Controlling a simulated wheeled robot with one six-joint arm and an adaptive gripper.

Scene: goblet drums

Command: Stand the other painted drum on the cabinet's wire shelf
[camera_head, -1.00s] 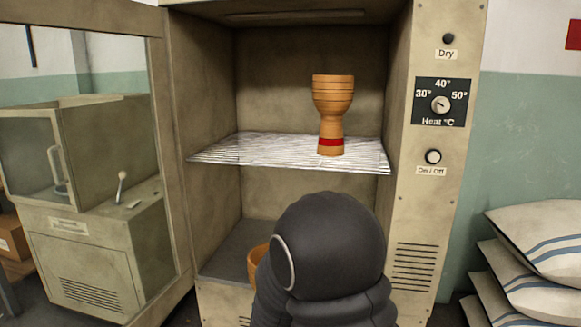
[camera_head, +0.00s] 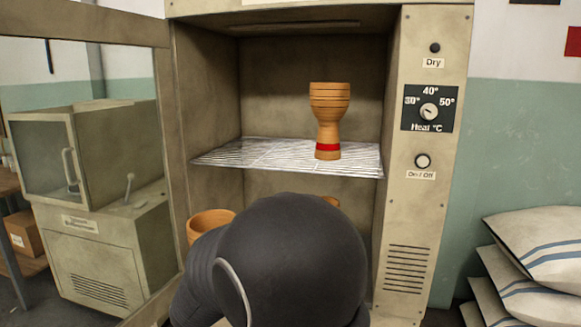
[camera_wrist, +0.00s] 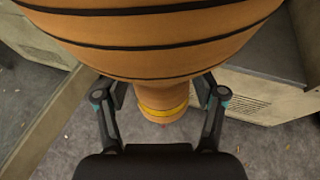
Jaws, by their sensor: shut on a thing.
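In the head view, a wooden goblet drum with a red band (camera_head: 327,120) stands upright on the wire shelf (camera_head: 240,154) of the open cabinet (camera_head: 388,110). In the wrist view, my gripper (camera_wrist: 160,90) is shut around the narrow waist of another wooden drum (camera_wrist: 160,45), which has dark rings on its bowl and a yellow band near its foot. An orange rim left of my arm in the head view (camera_head: 210,222) appears to be this held drum, below shelf height. My arm hides my gripper there.
The cabinet door (camera_head: 165,150) stands open at the left. Wire shelf is bare left of the standing drum. A small orange piece (camera_head: 330,201) shows behind my arm, mostly hidden. Striped sacks (camera_head: 535,245) are piled at the right. Wrist view shows floor below.

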